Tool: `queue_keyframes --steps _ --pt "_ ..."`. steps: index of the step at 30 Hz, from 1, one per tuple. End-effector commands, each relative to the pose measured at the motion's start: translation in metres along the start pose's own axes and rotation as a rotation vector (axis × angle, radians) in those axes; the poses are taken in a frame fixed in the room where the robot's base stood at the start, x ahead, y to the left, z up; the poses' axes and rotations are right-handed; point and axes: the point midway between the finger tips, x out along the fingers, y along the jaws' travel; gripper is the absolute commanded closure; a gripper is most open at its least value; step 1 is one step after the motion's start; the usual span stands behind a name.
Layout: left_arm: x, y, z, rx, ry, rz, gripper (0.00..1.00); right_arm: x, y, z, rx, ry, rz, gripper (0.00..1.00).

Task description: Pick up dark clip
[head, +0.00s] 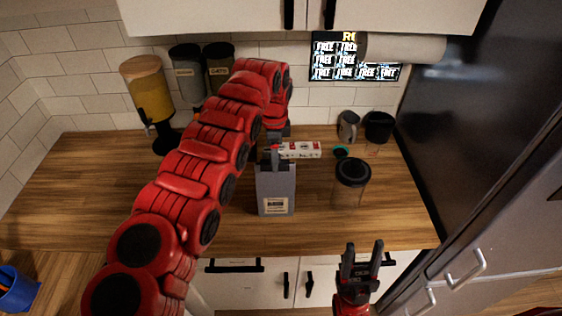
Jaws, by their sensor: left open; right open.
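My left arm reaches in from the left and its gripper (276,154) points down at the top of a grey bag (276,190) with a pale label, standing on the wooden counter. The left gripper is open. Its fingers hide part of the bag's top edge, and I cannot tell whether they touch it. I cannot clearly make out a dark clip; it may be hidden at the bag's top. My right gripper (361,256) is open and empty, pointing up in front of the counter's front edge.
A white and red box (300,150) lies just behind the bag. A dark-lidded jar (352,180) stands to its right, with a small teal item (340,152), a grey mug (348,126) and a black container (379,126) behind. A yellow dispenser (149,90) stands back left. The counter's left side is clear.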

Motion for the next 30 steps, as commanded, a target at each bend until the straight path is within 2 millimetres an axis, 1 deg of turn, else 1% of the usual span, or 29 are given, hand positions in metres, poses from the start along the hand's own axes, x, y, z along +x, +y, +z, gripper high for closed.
queue_keyframes --steps 3,7,8,9,11,12,14,15,19,30 --pt "0.0064 -0.0014 0.0033 0.000 -0.001 0.000 0.31 0.0016 0.0001 -0.0003 0.000 0.000 0.000 0.50" --pt "0.0062 -0.0016 0.0033 0.000 -0.001 -0.001 0.31 0.0011 0.0001 -0.0002 0.000 0.000 0.000 0.50" --pt "0.0062 -0.0016 0.0034 0.000 -0.001 -0.001 0.33 0.0011 0.0001 -0.0002 0.000 0.000 0.000 0.50" --pt "0.0062 -0.0016 0.0034 -0.001 -0.001 -0.001 0.40 0.0011 0.0001 -0.0001 0.000 0.000 0.000 0.50" --pt "0.0062 -0.0016 0.0034 -0.001 -0.001 -0.001 0.51 0.0011 0.0001 -0.0001 0.000 0.000 0.000 0.50" --pt "0.0060 -0.0016 0.0033 -0.001 0.000 -0.001 0.58 0.0010 0.0000 -0.0001 0.000 0.000 0.000 0.50" --pt "0.0060 -0.0016 0.0032 0.000 0.000 -0.001 0.69 0.0010 0.0000 -0.0001 0.000 0.000 0.000 0.50" --pt "0.0060 -0.0016 0.0031 0.000 0.000 -0.001 0.76 0.0010 0.0000 -0.0001 0.000 0.000 0.000 0.50" --pt "0.0060 -0.0015 0.0030 0.000 0.000 -0.001 1.00 0.0010 0.0001 -0.0001 0.000 0.000 0.000 0.50" --pt "0.0054 -0.0014 0.0028 0.000 0.000 -0.001 1.00 0.0006 0.0000 -0.0001 0.000 0.000 0.000 0.50"
